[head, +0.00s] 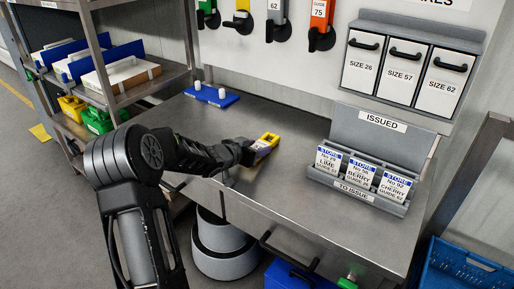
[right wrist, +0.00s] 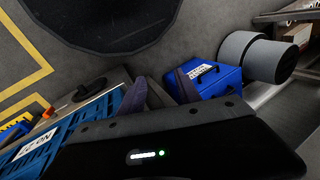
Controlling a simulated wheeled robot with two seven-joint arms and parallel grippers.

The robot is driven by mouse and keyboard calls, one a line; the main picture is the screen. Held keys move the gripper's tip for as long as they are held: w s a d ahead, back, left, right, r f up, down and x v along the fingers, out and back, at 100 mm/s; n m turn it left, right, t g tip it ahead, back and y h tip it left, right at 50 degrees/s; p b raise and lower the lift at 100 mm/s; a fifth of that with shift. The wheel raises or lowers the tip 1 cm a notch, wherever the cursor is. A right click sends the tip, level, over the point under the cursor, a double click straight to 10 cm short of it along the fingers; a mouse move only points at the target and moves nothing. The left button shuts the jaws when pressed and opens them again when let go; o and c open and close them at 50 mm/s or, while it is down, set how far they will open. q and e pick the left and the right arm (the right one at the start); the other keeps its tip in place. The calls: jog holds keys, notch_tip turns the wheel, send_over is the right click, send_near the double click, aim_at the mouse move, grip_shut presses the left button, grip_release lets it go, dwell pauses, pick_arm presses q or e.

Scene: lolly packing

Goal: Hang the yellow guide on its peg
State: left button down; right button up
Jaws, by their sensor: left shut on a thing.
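My left gripper (head: 239,151) is over the steel worktop, shut on a small yellow piece (head: 269,138) with a dark opening and a darker printed side. The gripper covers part of it, and its label is too small to read. On the wall at the top, a yellow guide (head: 243,8) with a pale label shows at the second black holder (head: 239,24); the top edge of the view cuts it off. My right gripper (right wrist: 160,92) shows in the right wrist view, its two dark fingers apart with nothing seen between them. It is not seen in the head view.
A green guide (head: 206,6), a white guide (head: 275,12) and an orange guide (head: 319,14) hang beside the yellow one. A blue board (head: 211,95) with white pegs lies at the worktop's back left. A grey card rack (head: 370,130) stands right. The middle worktop is clear.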

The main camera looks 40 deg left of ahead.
pick_arm(q)
jog(key=shift+f, duration=0.2)
jog(key=c, duration=0.6)
grip_release()
jog(key=shift+f+b, duration=0.1)
jog(key=shift+b, duration=0.3)
jog(key=v, duration=0.8)
jog(key=shift+w+r, duration=0.1)
jog(key=shift+r, duration=0.1)
jog(key=shift+f, duration=0.1)
